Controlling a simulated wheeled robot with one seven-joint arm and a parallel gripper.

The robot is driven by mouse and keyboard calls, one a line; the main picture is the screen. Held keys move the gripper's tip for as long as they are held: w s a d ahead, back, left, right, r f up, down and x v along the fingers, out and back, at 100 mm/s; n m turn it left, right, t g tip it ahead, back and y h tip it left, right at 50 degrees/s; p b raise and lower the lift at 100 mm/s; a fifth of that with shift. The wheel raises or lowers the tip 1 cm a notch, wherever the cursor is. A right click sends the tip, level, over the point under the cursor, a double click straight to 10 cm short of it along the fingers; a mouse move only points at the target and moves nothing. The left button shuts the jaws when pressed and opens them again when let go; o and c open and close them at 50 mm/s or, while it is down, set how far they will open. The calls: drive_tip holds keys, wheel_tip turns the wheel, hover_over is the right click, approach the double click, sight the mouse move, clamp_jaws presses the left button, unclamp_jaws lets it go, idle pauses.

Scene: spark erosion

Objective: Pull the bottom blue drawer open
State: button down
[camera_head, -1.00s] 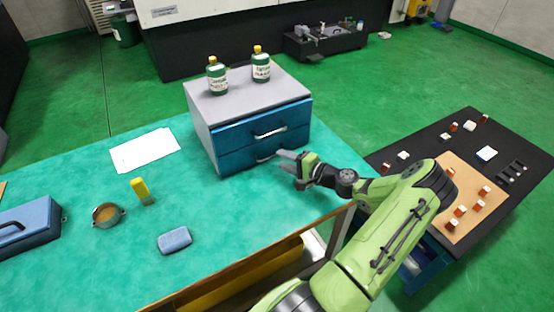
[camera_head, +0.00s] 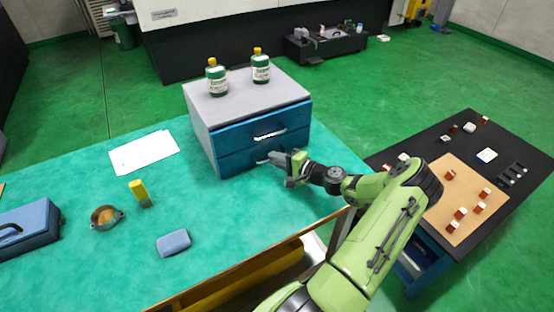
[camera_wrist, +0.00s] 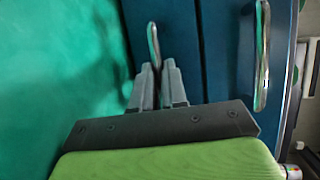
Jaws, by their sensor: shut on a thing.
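A grey cabinet (camera_head: 205,135) with two blue drawers stands on the teal table. The bottom blue drawer (camera_head: 240,162) looks closed in the head view; it also shows in the wrist view (camera_wrist: 178,45). Its metal handle (camera_wrist: 153,45) runs between my fingertips. My gripper (camera_head: 275,157) is at the front of the bottom drawer, shut on that handle; in the wrist view both grey fingers (camera_wrist: 158,75) flank the bar. My fingers hide part of the handle in the head view. The top blue drawer (camera_head: 235,138) stands slightly proud, its handle (camera_wrist: 262,50) free.
Two green bottles (camera_head: 217,78) (camera_head: 261,66) stand on the cabinet top. A yellow-capped tube (camera_head: 140,192), a small bowl (camera_head: 107,217) and a blue block (camera_head: 173,242) lie on the table. The table (camera_head: 235,215) in front of the drawers is mostly clear.

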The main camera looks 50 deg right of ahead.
drive_tip(key=shift+s, duration=0.1)
drive_tip(key=s+a, duration=0.1)
drive_tip(key=s, duration=0.4)
drive_tip(key=s+a+p, duration=0.1)
drive_tip(key=s+a, duration=0.1)
drive_tip(key=s, duration=0.3)
drive_tip(key=s+a, duration=0.2)
drive_tip(key=s, duration=0.4)
drive_tip(key=c, duration=1.2)
unclamp_jaws()
drive_tip(key=shift+o, duration=0.2)
drive_tip(key=p+v, duration=0.2)
drive_tip(key=v, duration=1.3)
drive_tip(key=shift+s+p, duration=0.35)
drive_tip(key=shift+w+r, duration=0.15)
drive_tip(key=shift+r, duration=0.05)
